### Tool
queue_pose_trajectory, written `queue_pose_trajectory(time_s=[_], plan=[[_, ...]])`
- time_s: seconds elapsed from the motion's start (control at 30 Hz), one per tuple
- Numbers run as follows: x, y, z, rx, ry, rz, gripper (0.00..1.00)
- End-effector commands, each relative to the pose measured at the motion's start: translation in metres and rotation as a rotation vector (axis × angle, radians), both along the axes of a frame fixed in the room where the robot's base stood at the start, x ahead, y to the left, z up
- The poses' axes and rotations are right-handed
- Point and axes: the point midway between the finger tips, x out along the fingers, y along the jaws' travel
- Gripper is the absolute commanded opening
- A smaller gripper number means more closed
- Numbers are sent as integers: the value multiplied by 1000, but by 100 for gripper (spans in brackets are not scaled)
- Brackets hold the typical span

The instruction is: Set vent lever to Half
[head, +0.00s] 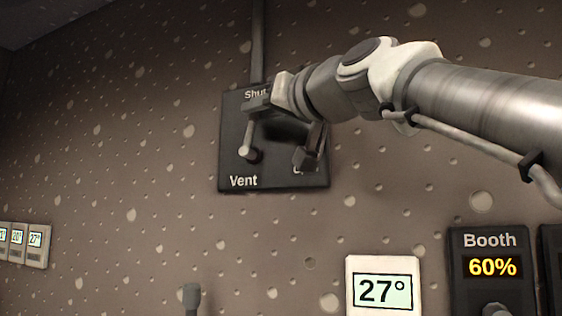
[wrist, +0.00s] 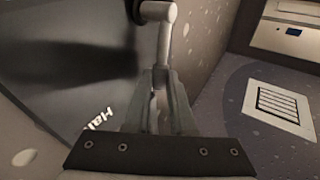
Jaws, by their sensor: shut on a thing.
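The dark vent panel (head: 228,150) is on the speckled wall, marked "Vent" below and "Shut" above. Its pale lever (head: 247,136) points up from a dark pivot near the lower left, toward the "Shut" mark. My gripper (head: 256,107) is at the lever's upper end. In the wrist view, both fingers (wrist: 160,88) are closed around the lever rod (wrist: 164,45), which bends at the pivot. My arm hides the panel's right middle; a mark low on the right is mostly covered.
A 27° display (head: 382,290) and a "Booth" panel (head: 489,265) reading 60% are below right. Small displays (head: 24,243) are far left. A grey conduit (head: 258,45) runs up from the vent panel. The wall left of the panel is clear.

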Motion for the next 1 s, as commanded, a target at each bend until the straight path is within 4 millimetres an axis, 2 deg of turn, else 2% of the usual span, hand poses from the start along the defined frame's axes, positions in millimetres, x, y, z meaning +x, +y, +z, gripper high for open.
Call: queue_pose_trajectory(time_s=[0.03,0.6,1.0], plan=[[-1,-2,-13,28,-11,1,0],[-7,-22,-25,369,-129,0,0],[-9,-28,-28,505,-175,0,0]])
